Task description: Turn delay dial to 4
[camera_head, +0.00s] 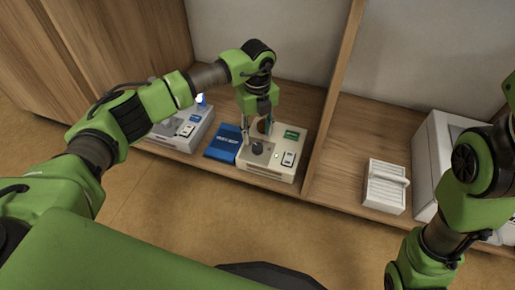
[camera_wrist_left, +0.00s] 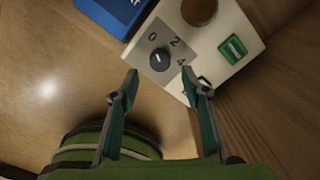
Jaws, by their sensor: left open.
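The delay dial is a small dark round knob (camera_wrist_left: 160,59) on a grey plate of a cream device (camera_wrist_left: 228,18). The digits 0, 2 and 4 are printed around it; its exact setting is too small to tell. In the head view the dark knob (camera_head: 258,148) shows on the front left of the cream device (camera_head: 266,172). My left gripper (camera_head: 261,128) points down over the device. In the left wrist view its two fingertips (camera_wrist_left: 159,78) are spread apart, with the knob just beyond the gap and nothing between them. My right gripper is out of view; only its arm shows.
A blue booklet (camera_head: 223,144) lies left of the cream device. A grey device (camera_head: 187,133) stands further left. A wooden divider (camera_head: 325,100) rises close to the right. Beyond it are a white ribbed box (camera_head: 384,186) and a larger white machine (camera_head: 432,150).

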